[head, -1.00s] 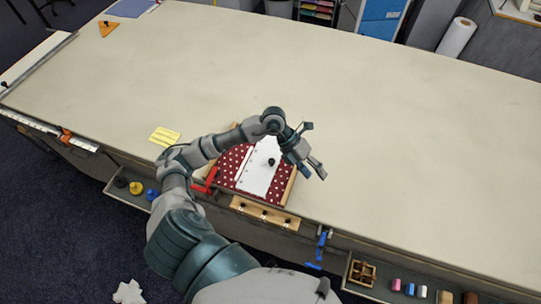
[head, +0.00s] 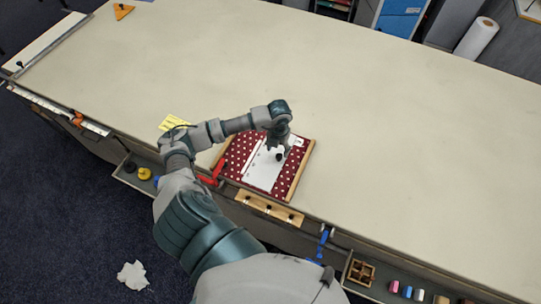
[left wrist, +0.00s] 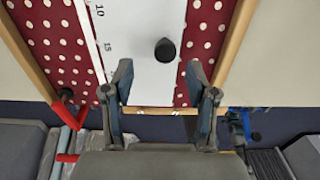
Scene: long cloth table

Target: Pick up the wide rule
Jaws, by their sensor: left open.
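The wide rule (head: 263,172) is a white strip with black scale marks and a black knob (left wrist: 165,50). It lies on red polka-dot cloth (head: 236,160) within a wooden frame. In the left wrist view the rule (left wrist: 130,25) runs away from me with its numbers along its left side. My left gripper (head: 277,150) is above the rule and points down, hiding part of it. In the wrist view my left gripper (left wrist: 161,88) is open, its fingers apart across the rule's near part. The knob shows between and beyond the fingertips. My right gripper is not in view.
A red clamp (head: 213,176) sits at the frame's left side and a blue clamp (head: 323,240) at the table edge. A pegged wooden strip (head: 268,208) is in front. Yellow slips (head: 172,122) lie behind my arm. The table (head: 400,130) is clear to the right.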

